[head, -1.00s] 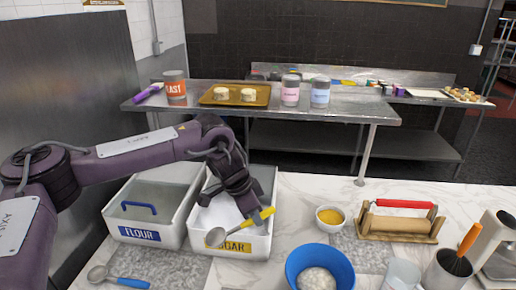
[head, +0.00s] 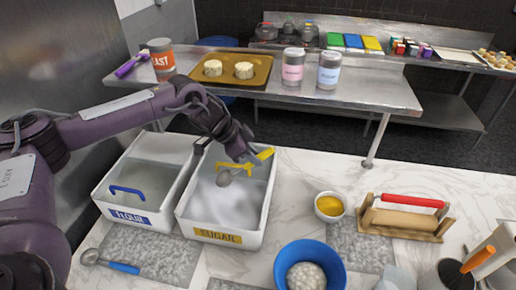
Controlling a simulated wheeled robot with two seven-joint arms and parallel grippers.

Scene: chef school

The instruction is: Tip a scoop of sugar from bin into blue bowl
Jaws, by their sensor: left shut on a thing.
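The white sugar bin (head: 251,240) has a yellow SUGAR label and white sugar (head: 232,204) inside. My right gripper is not in view.
The flour bin (head: 164,218) stands close on the left, a blue-handled scoop (head: 110,262) in front of it. A small bowl of yellow stuff (head: 329,207) and a rolling pin on a wooden stand (head: 403,218) are on the right. Bare counter lies between sugar bin and blue bowl.

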